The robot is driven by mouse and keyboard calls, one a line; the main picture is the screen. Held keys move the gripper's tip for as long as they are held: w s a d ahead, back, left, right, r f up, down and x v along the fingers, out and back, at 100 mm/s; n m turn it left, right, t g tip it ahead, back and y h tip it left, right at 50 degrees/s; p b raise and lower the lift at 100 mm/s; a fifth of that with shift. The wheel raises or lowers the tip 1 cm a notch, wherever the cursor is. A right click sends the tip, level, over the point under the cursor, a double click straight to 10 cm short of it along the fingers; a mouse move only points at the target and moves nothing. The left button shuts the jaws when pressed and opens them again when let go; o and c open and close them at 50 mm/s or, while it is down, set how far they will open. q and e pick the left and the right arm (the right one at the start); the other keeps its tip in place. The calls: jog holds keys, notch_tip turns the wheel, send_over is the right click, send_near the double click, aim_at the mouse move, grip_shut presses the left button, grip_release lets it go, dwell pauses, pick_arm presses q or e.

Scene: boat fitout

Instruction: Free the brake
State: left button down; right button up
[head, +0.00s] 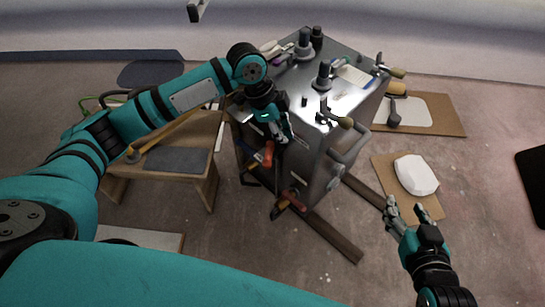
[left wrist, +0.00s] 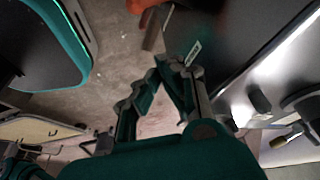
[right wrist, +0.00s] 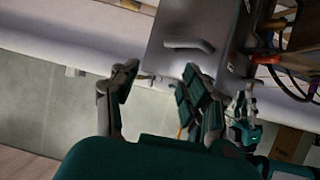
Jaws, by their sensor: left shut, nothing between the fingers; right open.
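A grey metal tool cabinet (head: 318,165) stands in the middle of the head view, with tools on its top and side. No brake can be made out clearly; the cabinet's foot is partly hidden by hanging tools. My left gripper (head: 284,130) is shut and empty at the cabinet's left side, close above an orange-handled tool (head: 268,153). The cabinet's dark face (left wrist: 270,35) is right of its fingers in the left wrist view. My right gripper (head: 407,216) is open and empty, right of the cabinet. The right wrist view shows the cabinet's side handle (right wrist: 190,45) beyond its fingers.
A wooden bench (head: 165,160) stands left of the cabinet. Dark planks (head: 330,237) lie on the floor by its base. A white block (head: 415,175) on cardboard lies near my right gripper. Clamps (head: 392,70) stick out from the top edge. Floor at the right is mostly clear.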

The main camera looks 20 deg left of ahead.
aim_at(269, 156)
pick_arm(q)
notch_tip(269, 156, down, 10)
jog(key=b, duration=0.4)
jog(key=shift+s+a+r+b, duration=0.2)
jog(key=shift+a+b, duration=0.1)
jog(key=shift+b, duration=0.1)
pick_arm(e)
notch_tip(269, 156, up, 19)
jog(key=s+a+t+y, duration=0.1)
jog(key=t+y, duration=0.3)
jog(key=t, duration=0.9)
jog(key=shift+s+a+r+n, duration=0.2)
jog(key=shift+a+n, duration=0.1)
jog(key=shift+a, duration=0.45)
jog(key=shift+w+f, duration=0.1)
